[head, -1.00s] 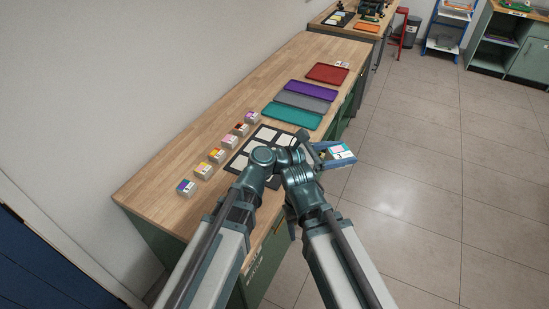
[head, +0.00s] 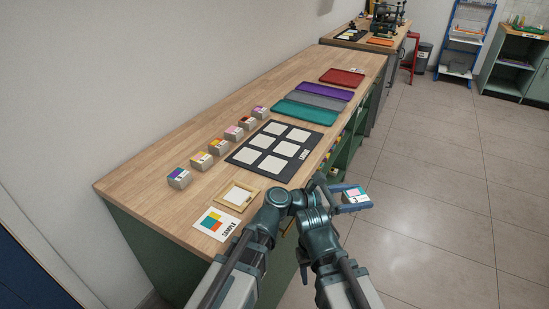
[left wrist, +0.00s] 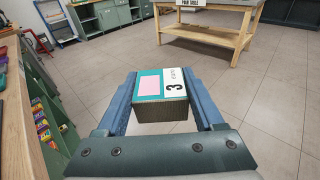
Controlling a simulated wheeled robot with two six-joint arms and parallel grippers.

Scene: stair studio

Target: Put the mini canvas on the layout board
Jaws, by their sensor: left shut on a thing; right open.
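The mini canvas (head: 355,196) is a small block with a teal and pink top and a white strip marked 3. My left gripper (head: 352,197) is shut on it, held out past the bench's right edge over the floor. In the left wrist view the canvas (left wrist: 162,88) sits between the two blue fingers. The layout board (head: 301,158) is black with white cells in two columns. It lies flat on the bench, left of and beyond the gripper, and its cells look empty. My right gripper (head: 303,260) is low beside my arms, open, mostly hidden by them.
Several small coloured blocks (head: 200,161) stand in a row left of the board. A sample card (head: 215,224) and wooden frame (head: 238,195) lie nearer. Teal (head: 304,112), grey (head: 312,100), purple (head: 325,91) and red (head: 341,77) trays lie beyond. Floor to the right is clear.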

